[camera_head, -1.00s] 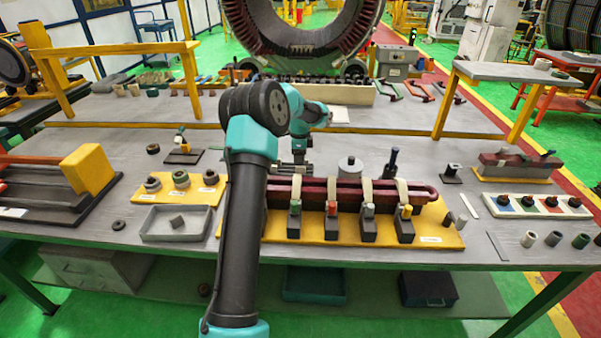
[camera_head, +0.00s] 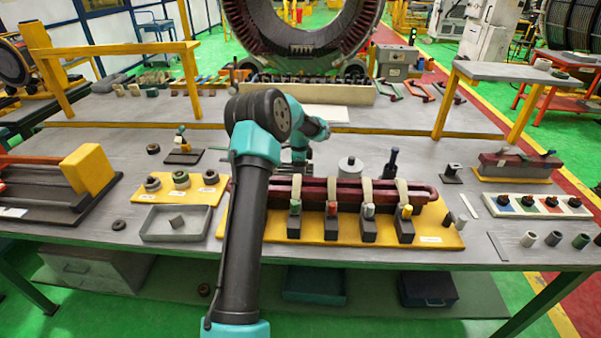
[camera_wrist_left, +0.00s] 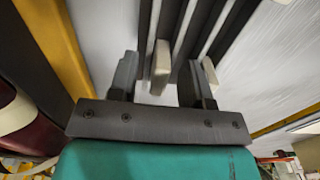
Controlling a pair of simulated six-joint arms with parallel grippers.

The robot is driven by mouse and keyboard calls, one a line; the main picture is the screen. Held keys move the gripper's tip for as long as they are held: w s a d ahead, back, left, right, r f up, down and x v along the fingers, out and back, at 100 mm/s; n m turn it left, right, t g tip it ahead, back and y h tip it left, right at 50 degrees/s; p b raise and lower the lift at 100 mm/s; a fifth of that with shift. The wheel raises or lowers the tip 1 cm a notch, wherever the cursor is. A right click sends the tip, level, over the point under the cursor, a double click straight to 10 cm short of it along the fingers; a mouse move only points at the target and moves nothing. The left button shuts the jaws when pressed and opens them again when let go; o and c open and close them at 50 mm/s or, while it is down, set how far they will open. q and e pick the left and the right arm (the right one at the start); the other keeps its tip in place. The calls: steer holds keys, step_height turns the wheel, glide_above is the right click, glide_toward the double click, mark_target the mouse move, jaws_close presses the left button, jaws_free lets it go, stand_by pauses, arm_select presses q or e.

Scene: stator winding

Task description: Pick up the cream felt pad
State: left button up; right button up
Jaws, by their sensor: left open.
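In the left wrist view a cream pad (camera_wrist_left: 160,68) stands upright on edge, seen between the two grey fingers of my left gripper (camera_wrist_left: 157,76). A second cream piece (camera_wrist_left: 210,72) is just outside the right finger. Both are among dark parallel bars with pale gaps. The fingers are open, with space on both sides of the pad; I cannot tell how deep it sits between them. In the head view my left gripper (camera_head: 299,164) is low behind the dark red coil (camera_head: 330,192), and the cream pad is hidden there. My right gripper is not in view.
The coil lies on a yellow board (camera_head: 440,236) with cream straps and several dark clamps. A grey cylinder (camera_head: 350,167) and a dark upright tool (camera_head: 391,162) stand just right of the gripper. A shallow grey tray (camera_head: 207,226) is at the left front.

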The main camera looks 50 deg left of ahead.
arm_select(q)
jaws_close()
stand_by(0.4)
steer(key=shift+r, duration=0.1)
step_height(320, 180, up, 10)
steer(key=shift+f, duration=0.1)
stand_by(0.5)
steer(key=shift+d, duration=0.15)
stand_by(0.4)
